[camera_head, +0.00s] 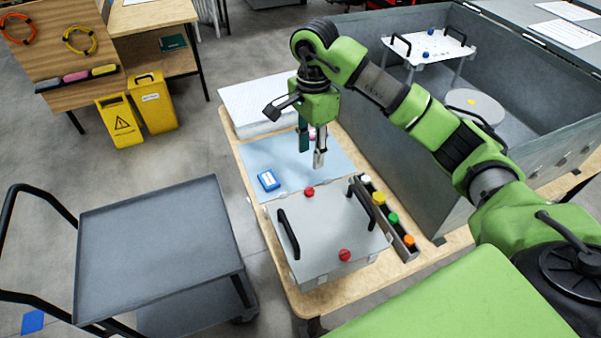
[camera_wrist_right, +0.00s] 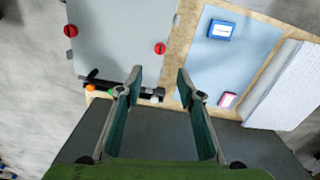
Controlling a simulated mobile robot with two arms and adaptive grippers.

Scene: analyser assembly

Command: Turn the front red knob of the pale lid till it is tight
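The pale lid (camera_head: 325,230) is a light grey plate on the wooden table, with two black handles and two red knobs. The near red knob (camera_head: 345,255) is by the lid's edge closest to me; it also shows at the upper left of the right wrist view (camera_wrist_right: 70,30). The far red knob (camera_head: 309,192) is at the opposite edge, and in the wrist view (camera_wrist_right: 160,48) lies nearer the blue case. My right gripper (camera_head: 312,158) hangs above the blue mat beyond the lid, apart from both knobs. Its fingers (camera_wrist_right: 160,80) are spread and empty. My left gripper is out of view.
A blue case (camera_head: 268,180) lies on the pale blue mat (camera_head: 250,152). A rack (camera_head: 406,250) of colour-capped bottles stands right of the lid, beside a grey high-walled bin (camera_head: 395,175). A grey cart (camera_head: 160,245) stands left of the table.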

